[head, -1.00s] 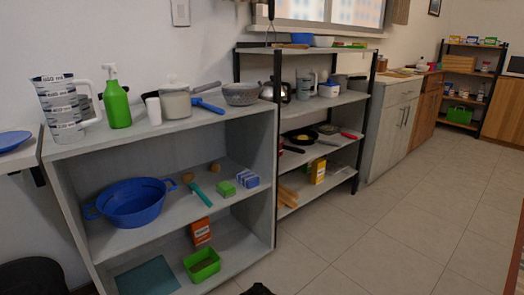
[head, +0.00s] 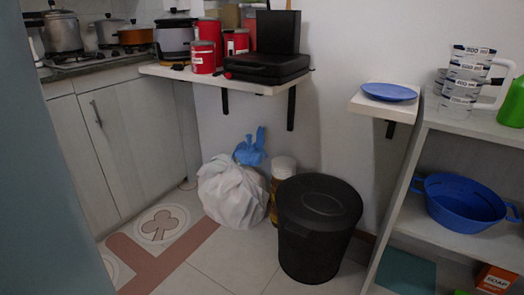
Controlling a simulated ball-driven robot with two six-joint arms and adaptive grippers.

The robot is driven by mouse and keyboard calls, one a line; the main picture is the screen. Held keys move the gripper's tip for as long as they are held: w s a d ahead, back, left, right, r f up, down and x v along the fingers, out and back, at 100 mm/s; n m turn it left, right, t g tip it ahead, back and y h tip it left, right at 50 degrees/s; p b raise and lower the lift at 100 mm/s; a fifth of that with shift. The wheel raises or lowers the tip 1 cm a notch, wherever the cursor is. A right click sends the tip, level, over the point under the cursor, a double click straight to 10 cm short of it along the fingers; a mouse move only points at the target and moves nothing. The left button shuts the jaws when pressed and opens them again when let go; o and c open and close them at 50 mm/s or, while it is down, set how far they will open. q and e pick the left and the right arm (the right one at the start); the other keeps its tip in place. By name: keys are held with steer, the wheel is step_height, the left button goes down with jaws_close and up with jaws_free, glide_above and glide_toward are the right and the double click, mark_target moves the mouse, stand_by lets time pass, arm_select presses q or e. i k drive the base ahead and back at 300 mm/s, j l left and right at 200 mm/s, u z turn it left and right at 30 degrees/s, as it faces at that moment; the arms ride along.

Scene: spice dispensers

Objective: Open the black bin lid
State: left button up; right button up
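The black bin (head: 312,250) stands on the tiled floor, right of the middle in the head view. Its round black lid (head: 322,198) lies flat on top and looks closed. Neither of my grippers shows in this view.
A white tied bag (head: 232,190) and a yellowish bucket (head: 283,172) stand left of the bin. A grey shelf (head: 448,120) with a blue basin (head: 463,203) is on the right. Wall shelves hang above, one with a blue plate (head: 389,92). The floor (head: 220,258) in front of the bag is clear.

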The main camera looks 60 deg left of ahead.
mark_target(313, 202)
steer(key=u, duration=1.3)
